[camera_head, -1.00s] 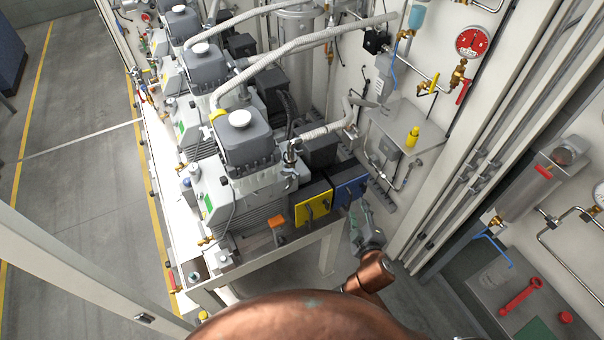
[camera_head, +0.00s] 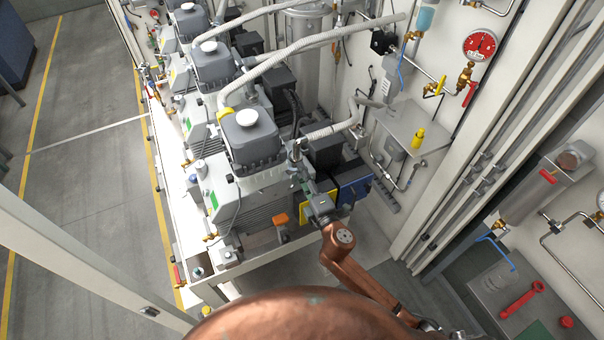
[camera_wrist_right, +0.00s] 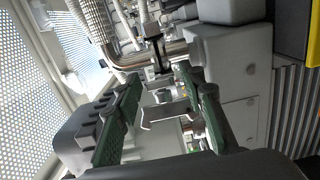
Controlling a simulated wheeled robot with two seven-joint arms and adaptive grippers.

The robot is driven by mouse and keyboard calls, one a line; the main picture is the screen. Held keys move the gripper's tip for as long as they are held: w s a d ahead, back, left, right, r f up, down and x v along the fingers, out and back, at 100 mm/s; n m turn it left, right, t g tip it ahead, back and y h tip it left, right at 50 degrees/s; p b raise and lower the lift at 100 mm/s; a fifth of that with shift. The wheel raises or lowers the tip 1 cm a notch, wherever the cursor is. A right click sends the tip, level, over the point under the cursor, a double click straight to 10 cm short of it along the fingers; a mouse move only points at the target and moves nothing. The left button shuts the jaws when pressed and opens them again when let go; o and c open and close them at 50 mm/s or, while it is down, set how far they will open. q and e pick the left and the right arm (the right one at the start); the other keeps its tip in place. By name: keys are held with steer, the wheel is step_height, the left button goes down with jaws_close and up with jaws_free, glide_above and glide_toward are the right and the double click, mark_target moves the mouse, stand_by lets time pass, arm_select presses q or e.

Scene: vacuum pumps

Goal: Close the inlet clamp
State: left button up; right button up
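The nearest pump (camera_head: 250,140) is a grey unit with a ribbed hose at its inlet pipe. The inlet clamp (camera_head: 295,152) is a small metal fitting on that pipe, partly hidden and too small to tell open or shut. My right gripper (camera_head: 306,180) points up at it from just below. In the right wrist view my right gripper (camera_wrist_right: 160,108) has its green finger pads apart. A bent metal lever (camera_wrist_right: 165,110) shows between the pads, with the pipe behind it. I cannot tell whether any pad touches it. My left gripper is not in view.
A yellow box (camera_head: 318,208) and a blue box (camera_head: 352,187) sit right beside my right wrist. The ribbed hose (camera_head: 330,129) runs to the right from the inlet. A grey wall shelf (camera_head: 402,125) is at the right. Floor at the left is clear.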

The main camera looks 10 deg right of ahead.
steer(key=shift+w, duration=0.15)
steer(key=shift+c, duration=0.4)
jaws_close()
